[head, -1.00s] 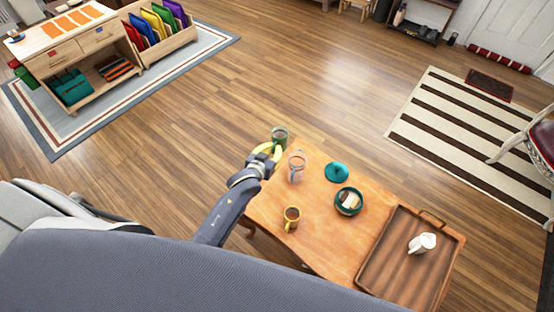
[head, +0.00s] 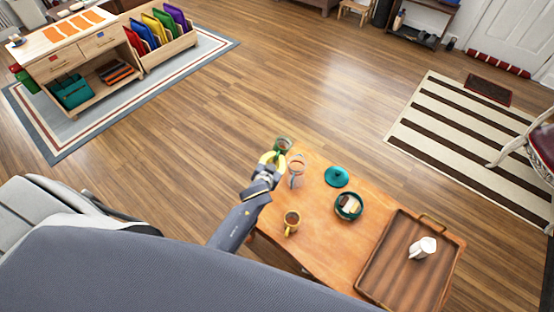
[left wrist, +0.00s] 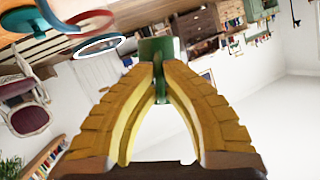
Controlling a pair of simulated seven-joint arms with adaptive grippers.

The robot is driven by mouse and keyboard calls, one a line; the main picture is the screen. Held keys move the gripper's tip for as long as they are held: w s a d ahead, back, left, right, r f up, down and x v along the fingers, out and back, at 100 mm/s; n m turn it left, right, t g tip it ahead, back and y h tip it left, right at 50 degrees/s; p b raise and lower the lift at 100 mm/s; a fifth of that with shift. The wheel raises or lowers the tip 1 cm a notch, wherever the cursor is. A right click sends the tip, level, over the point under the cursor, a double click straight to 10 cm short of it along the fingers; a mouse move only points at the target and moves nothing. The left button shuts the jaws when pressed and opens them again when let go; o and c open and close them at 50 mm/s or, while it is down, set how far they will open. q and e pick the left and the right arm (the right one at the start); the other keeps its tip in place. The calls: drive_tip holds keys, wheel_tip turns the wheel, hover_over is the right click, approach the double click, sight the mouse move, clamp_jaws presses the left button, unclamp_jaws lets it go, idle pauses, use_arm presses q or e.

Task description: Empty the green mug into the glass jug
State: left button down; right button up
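The green mug (head: 284,143) is held at the far left corner of the table, just behind and left of the glass jug (head: 297,172). Its brown inside shows, and it looks tipped a little; I cannot tell whether liquid is leaving it. My left gripper (head: 273,158) is shut on the mug. In the left wrist view its yellow fingers (left wrist: 155,78) close on the green mug (left wrist: 158,50). A pale oval rim, likely the jug's, shows left of it (left wrist: 98,47). The jug stands upright; its contents are unclear. My right gripper is not in view.
A yellow mug (head: 292,219) with brown contents stands nearer on the wooden table (head: 320,235). A wooden tray (head: 385,275) holds a white pitcher (head: 422,248).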

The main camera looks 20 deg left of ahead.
use_arm(q)
drive_tip(key=shift+a+r+m+y, duration=0.2)
drive_tip(key=shift+m+y, duration=0.5)
drive_tip(key=shift+m, duration=0.2)
drive_tip(key=shift+m+y, duration=0.3)
drive_tip(key=shift+m, duration=0.3)
drive_tip(key=shift+d+f+t, duration=0.15)
drive_tip(key=shift+f+t, duration=0.15)
drive_tip(key=shift+f, duration=0.55)
drive_tip(key=shift+w+m+y, duration=0.1)
drive_tip(key=shift+m+y, duration=0.4)
drive_tip(key=shift+m, duration=0.4)
drive_tip(key=d+f+m+t+y, duration=0.1)
drive_tip(key=m, duration=0.1)
drive_tip(key=shift+d+f+m+y, duration=0.1)
drive_tip(key=shift+m+y, duration=0.2)
drive_tip(key=shift+m, duration=0.1)
drive_tip(key=shift+d+m+t+y, duration=0.3)
drive_tip(key=shift+t+y, duration=0.2)
drive_tip(key=shift+t, duration=0.2)
drive_tip(key=shift+d+m+t, duration=0.4)
drive_tip(key=shift+d+m, duration=0.05)
drive_tip(key=shift+m, duration=0.35)
